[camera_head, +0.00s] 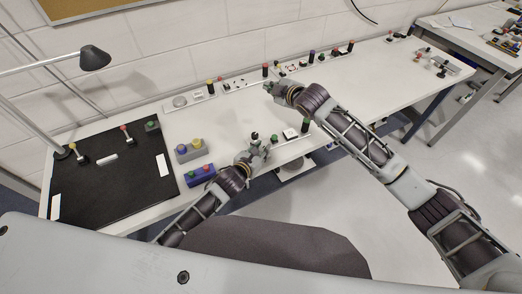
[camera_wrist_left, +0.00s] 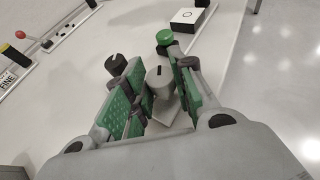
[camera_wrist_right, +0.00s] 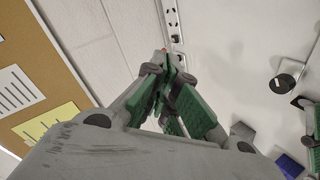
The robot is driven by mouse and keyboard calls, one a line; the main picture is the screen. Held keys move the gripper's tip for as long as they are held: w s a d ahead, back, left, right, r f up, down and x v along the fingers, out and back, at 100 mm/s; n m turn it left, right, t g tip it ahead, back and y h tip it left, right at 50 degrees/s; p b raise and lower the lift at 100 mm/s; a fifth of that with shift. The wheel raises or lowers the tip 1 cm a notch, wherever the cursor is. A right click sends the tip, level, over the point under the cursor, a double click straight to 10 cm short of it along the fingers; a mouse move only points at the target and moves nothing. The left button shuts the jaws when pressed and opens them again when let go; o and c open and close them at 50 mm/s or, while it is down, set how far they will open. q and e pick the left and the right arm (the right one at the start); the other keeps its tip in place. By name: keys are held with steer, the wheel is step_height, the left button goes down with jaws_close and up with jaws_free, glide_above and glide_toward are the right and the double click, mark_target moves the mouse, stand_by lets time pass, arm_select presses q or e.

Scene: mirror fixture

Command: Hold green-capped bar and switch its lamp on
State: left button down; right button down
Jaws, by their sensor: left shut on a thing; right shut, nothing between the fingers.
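The bar with a dark green-capped post (camera_head: 305,126) lies near the front edge of the white table, and the post stands at its right end. A white square part (camera_head: 290,134) and a green button (camera_head: 274,139) sit on the bar; the left wrist view shows the green button (camera_wrist_left: 164,37), the white square with a ring mark (camera_wrist_left: 187,17) and a black knob (camera_wrist_left: 117,64). My left gripper (camera_head: 256,152) is shut on a grey slotted part (camera_wrist_left: 160,82) at the bar's left end. My right gripper (camera_head: 268,87) is shut and empty, raised behind the bar. I cannot tell whether the lamp is lit.
Other bars with coloured posts (camera_head: 265,71) line the table's back. A grey box (camera_head: 190,152) and a blue box (camera_head: 197,176) with buttons stand left of my left gripper. A black mat (camera_head: 105,190) and desk lamp (camera_head: 94,58) are at far left. The table's right middle is clear.

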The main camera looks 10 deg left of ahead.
mark_target(273, 138)
steer(key=s+d+f+g+h, duration=0.1)
steer(key=s+f+g, duration=0.3)
steer(key=s+f, duration=0.2)
steer(key=shift+s+d+f, duration=0.3)
steer(key=shift+s+d, duration=0.1)
steer(key=shift+s, duration=0.1)
steer(key=shift+f, duration=0.25)
steer(key=shift+f, duration=4.15)
steer(key=shift+s+d+f+g, duration=0.1)
steer(key=shift+f+g, duration=0.2)
steer(key=shift+f, duration=0.4)
steer(key=shift+r, duration=3.55)
